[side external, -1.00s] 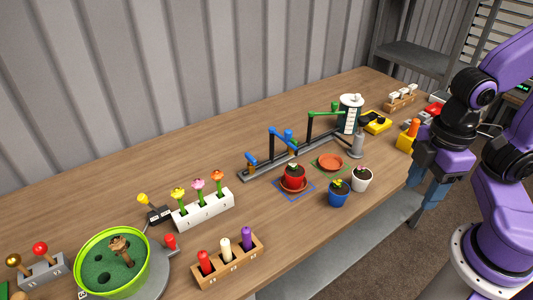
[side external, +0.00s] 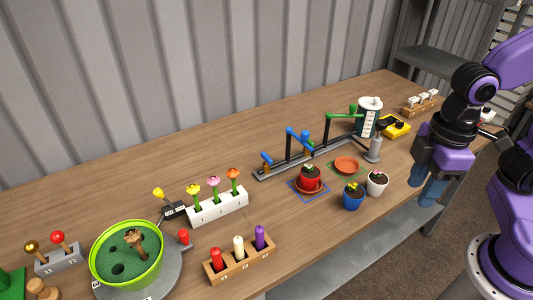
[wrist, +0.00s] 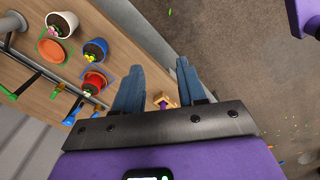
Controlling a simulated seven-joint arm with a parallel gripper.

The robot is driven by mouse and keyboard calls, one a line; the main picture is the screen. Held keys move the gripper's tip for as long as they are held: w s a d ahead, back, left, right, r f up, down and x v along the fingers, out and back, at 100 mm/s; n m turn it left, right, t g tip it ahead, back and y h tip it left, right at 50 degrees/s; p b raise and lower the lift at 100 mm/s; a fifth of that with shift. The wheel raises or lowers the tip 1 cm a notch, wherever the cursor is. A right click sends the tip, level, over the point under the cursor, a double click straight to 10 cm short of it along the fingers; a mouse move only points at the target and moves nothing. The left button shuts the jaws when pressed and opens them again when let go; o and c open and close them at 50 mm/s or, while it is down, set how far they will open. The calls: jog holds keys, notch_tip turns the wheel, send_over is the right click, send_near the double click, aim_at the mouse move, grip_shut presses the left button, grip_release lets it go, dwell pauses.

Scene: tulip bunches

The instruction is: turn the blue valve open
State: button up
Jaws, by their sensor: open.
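The blue valve shows in the side external view as a blue lever (side external: 297,137) on a dark pipe stand, with a blue round part at its right end. A smaller blue handle (side external: 266,158) sits lower on the same rail, to the left. In the wrist view, a blue handle (wrist: 74,113) shows at the left, partly cut off by my gripper's body. My gripper (wrist: 160,82) is open, with nothing between its blue fingers. In the side external view my gripper (side external: 428,190) hangs near the table's right front edge, well right of the valve and apart from it.
A red pot (side external: 310,179), a blue pot (side external: 353,196) and a white pot (side external: 377,183) stand in front of the pipes. An orange saucer (side external: 346,165) lies behind them. A green lever (side external: 340,114) and a tank (side external: 368,117) are farther right.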

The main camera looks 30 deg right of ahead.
jog(key=w+a+r+m, duration=0.25)
jog(key=w+a, duration=0.45)
jog(key=w, duration=0.4)
jog(key=m, duration=0.9)
send_over(267, 156)
notch_tip(267, 156, down, 5)
notch_tip(267, 156, down, 17)
jog(key=shift+r, duration=0.2)
grip_shut()
